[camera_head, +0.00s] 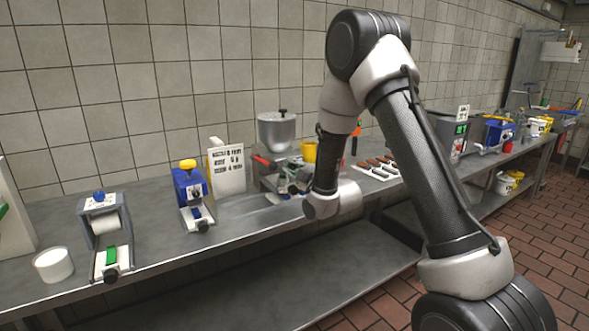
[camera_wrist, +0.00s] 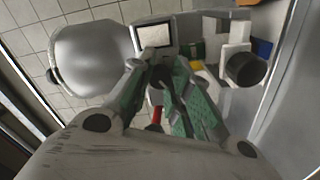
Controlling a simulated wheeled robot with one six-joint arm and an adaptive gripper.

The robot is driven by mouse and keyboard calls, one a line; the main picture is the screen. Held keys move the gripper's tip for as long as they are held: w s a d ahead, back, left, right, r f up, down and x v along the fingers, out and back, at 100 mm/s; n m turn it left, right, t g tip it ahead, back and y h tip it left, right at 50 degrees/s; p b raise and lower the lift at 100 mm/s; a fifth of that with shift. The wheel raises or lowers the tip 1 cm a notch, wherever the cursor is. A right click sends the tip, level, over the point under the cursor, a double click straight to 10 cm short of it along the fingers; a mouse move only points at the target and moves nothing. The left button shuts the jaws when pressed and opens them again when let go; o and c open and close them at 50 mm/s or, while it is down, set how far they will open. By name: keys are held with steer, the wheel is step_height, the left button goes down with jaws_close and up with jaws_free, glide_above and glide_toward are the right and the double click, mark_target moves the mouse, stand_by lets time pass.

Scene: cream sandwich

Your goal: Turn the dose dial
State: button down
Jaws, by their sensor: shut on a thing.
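The machine with a silver hopper (camera_head: 277,131) and black lid knob stands on the steel counter (camera_head: 150,232). Its hopper is also large at the left of the wrist view (camera_wrist: 95,60). My gripper (camera_head: 290,186) is at the machine's front, below the hopper, and my arm hides part of it. In the wrist view, my gripper's green-padded fingers (camera_wrist: 162,72) close on a small dark part, apparently the dose dial (camera_wrist: 161,77). The fingers cover much of it, so its setting cannot be read. A light panel in a dark frame (camera_wrist: 154,36) is just beyond the fingertips.
A printed sign (camera_head: 227,168) and a blue device with a yellow knob (camera_head: 190,188) stand left of the machine. A roll device (camera_head: 103,225) and white cup (camera_head: 54,265) are farther left. A tray (camera_head: 376,175) lies right. A black round knob (camera_wrist: 245,68) shows in the wrist view.

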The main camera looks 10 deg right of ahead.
steer(key=shift+f, duration=0.1)
steer(key=c, duration=1.3)
jaws_free()
steer(key=v, duration=0.7)
steer(key=shift+s, duration=0.25)
